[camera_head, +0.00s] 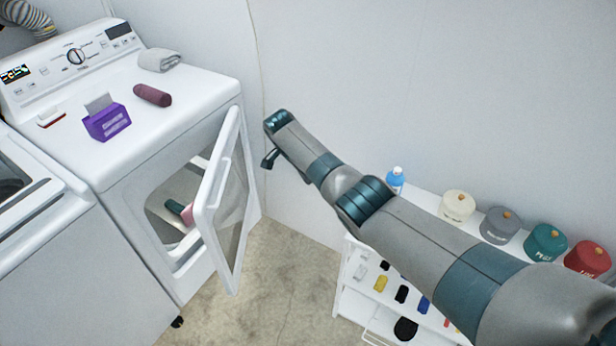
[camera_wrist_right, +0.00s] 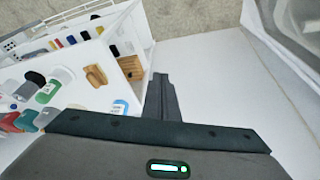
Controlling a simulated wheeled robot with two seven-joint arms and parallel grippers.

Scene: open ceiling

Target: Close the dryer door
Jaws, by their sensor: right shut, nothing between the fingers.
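The white dryer (camera_head: 177,150) stands at the left against the wall. Its door (camera_head: 225,200) is hinged on the right side and stands wide open, with a framed dark window. The opening (camera_head: 170,215) shows a pinkish item and a dark green item inside. My right arm reaches in from the lower right, and my right gripper (camera_head: 269,160) is shut and empty, just right of the door's upper edge and apart from it. In the right wrist view the gripper (camera_wrist_right: 161,80) points down, and part of the door (camera_wrist_right: 290,40) shows at the upper right. My left gripper is not seen.
A white shelf cart (camera_head: 350,290) with bottles and canisters stands at the right, under my arm. A washer (camera_head: 60,250) is left of the dryer. A purple box (camera_head: 107,122), a maroon item (camera_head: 152,95) and a grey towel (camera_head: 160,60) lie on top. Bare floor (camera_head: 270,290) lies between.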

